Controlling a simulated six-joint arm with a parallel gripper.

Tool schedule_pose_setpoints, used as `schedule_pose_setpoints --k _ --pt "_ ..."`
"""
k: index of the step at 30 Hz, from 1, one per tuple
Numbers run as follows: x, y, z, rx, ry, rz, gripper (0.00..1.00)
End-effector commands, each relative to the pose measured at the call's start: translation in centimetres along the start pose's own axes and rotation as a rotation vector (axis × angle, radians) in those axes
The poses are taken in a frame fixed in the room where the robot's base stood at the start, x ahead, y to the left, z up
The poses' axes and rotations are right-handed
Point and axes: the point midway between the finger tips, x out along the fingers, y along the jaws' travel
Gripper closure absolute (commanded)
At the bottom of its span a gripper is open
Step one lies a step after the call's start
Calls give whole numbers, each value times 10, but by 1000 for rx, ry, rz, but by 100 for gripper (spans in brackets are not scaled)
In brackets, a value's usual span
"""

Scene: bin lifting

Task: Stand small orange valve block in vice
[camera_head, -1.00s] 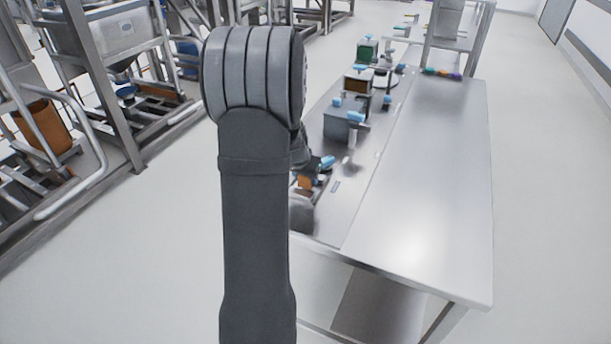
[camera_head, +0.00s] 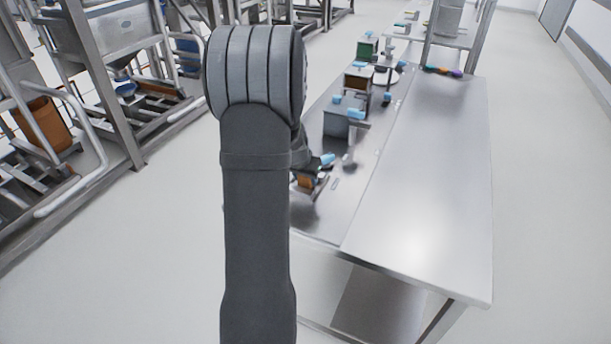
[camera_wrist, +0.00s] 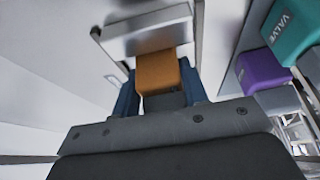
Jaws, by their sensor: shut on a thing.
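The small orange valve block (camera_wrist: 157,72) sits between the two blue fingers of my gripper (camera_wrist: 160,88) in the wrist view. My gripper is shut on it. The block's far end meets or overlaps a silver metal part (camera_wrist: 148,32), which looks like the vice; I cannot tell whether they touch or whether the block is seated. In the head view an orange patch (camera_head: 306,182), apparently the same block, shows low beside my arm at the bench's left edge. My arm hides most of the gripper and vice there.
In the wrist view a teal block marked VALVE (camera_wrist: 290,32) and a purple block (camera_wrist: 262,70) are at the right. In the head view a grey box-shaped fixture (camera_head: 337,124) and several others line the bench's left side.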

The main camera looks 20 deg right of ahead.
Motion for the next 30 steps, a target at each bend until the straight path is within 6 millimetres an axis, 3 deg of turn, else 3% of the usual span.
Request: schedule_pose_setpoints --k 27,28,30 --pt "2 0 1 0 1 0 87" --pt "2 0 1 0 1 0 54" --pt "2 0 1 0 1 0 40"
